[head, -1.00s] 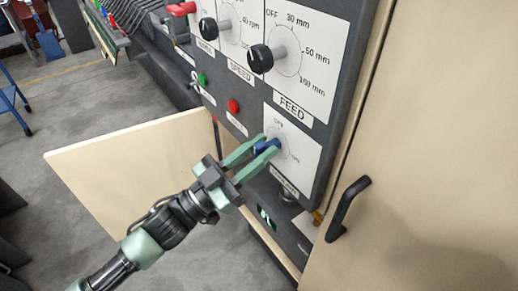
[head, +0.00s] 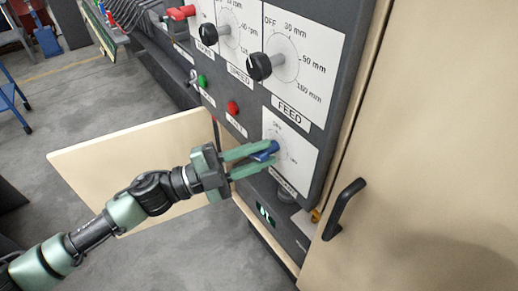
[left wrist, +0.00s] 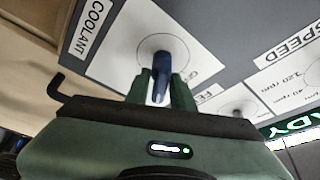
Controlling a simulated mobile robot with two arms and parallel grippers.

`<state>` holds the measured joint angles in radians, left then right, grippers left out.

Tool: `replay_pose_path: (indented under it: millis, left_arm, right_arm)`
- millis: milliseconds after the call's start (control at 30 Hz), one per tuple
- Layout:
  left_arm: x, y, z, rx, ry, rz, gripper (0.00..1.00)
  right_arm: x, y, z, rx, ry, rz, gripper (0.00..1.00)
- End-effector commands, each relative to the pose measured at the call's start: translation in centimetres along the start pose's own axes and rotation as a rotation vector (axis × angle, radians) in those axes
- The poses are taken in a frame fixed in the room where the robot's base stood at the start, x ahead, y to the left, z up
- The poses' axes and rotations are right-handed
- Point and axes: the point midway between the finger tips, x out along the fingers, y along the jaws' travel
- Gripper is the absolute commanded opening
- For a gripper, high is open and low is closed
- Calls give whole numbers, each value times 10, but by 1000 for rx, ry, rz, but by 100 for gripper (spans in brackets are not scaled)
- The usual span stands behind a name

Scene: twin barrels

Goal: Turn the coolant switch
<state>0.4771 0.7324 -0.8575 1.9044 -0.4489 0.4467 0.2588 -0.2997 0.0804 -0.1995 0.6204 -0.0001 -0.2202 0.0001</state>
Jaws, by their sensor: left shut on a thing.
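The coolant switch is a blue knob (head: 264,150) on a white plate (head: 298,150) low on the dark control panel. It also shows as a dark blue knob (left wrist: 161,66) in the left wrist view, beside the COOLANT label (left wrist: 92,24). My left gripper (head: 268,155) has its two green fingers on either side of the knob and is shut on it. In the left wrist view the left gripper (left wrist: 162,88) also straddles the knob. The fingers hide part of the knob, so its exact setting cannot be read. My right gripper is not in view.
Above are the black FEED knob (head: 259,67) and SPEED knob (head: 209,34), with a green button (head: 202,81) and red button (head: 233,108). A beige open panel (head: 130,165) stands behind my arm. A beige door with a black handle (head: 345,208) is at right.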

Motion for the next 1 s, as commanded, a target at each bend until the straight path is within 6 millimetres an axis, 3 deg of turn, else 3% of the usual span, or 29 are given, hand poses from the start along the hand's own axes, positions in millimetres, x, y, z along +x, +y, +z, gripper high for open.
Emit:
replay_pose_path:
  millis: [500, 1000]
  left_arm:
    - [0, 1, 0, 379, -1, 159, 0]
    - [-1, 4, 1, 498, -1, 209, 0]
  right_arm:
    - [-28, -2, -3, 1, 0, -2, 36]
    - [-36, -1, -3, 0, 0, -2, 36]
